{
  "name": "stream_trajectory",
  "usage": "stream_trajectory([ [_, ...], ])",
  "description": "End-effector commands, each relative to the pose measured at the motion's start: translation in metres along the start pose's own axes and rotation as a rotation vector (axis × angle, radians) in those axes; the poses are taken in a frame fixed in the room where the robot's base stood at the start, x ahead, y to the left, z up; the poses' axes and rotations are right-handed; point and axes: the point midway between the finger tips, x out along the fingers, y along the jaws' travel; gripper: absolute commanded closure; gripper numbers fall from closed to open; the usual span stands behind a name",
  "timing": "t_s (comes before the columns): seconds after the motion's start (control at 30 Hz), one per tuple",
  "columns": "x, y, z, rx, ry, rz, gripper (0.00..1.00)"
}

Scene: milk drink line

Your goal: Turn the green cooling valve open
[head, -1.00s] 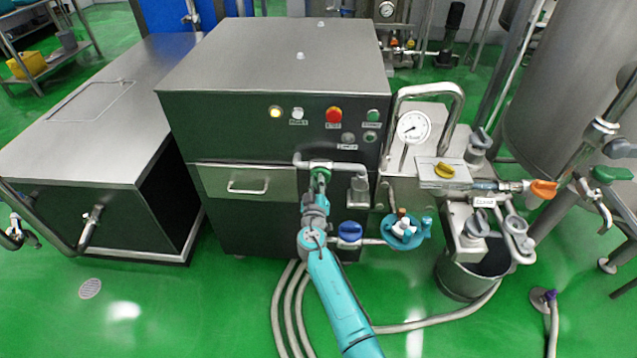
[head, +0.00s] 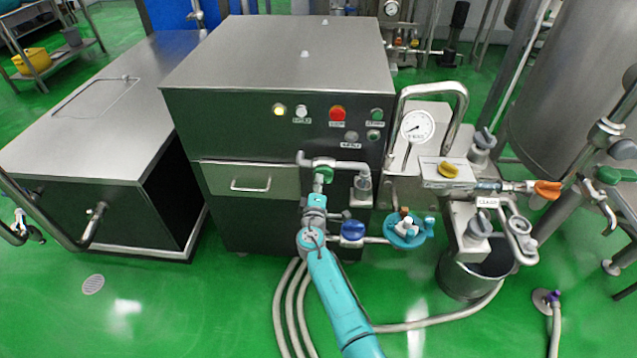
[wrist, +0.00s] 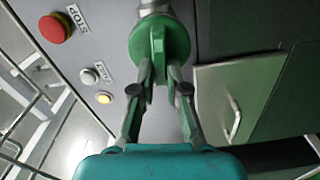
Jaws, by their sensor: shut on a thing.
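The green cooling valve (head: 324,175) sits on the grey pipe at the front of the dark machine, below its button panel. In the wrist view, the valve's round green knob with a raised grip bar (wrist: 158,42) fills the top middle. My gripper (head: 319,189) reaches it from below and in front. In the wrist view, the two dark fingers of my gripper (wrist: 160,75) are closed on the lower end of the grip bar, one on each side. The fingertips partly hide the bar. I cannot tell the valve's exact angle.
A blue valve (head: 352,231) and a teal round fitting (head: 405,231) stand close to the right of my arm. Hoses (head: 290,310) lie on the floor below.

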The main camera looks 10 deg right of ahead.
Motion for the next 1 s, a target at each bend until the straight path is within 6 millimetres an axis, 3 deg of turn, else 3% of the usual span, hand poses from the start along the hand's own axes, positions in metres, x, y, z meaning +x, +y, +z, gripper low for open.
stream_trajectory([
  [0.4,-0.0001,-0.0025,-0.0009,-0.169,0.002,0.0,1.0],
  [0.93,-0.0002,-0.0031,-0.0009,-0.189,0.003,-0.001,1.0],
  [0.97,-0.0002,-0.0031,-0.0009,-0.189,0.003,-0.001,0.79],
  [1.0,-0.0003,-0.0031,-0.0008,-0.189,0.003,-0.001,0.69],
])
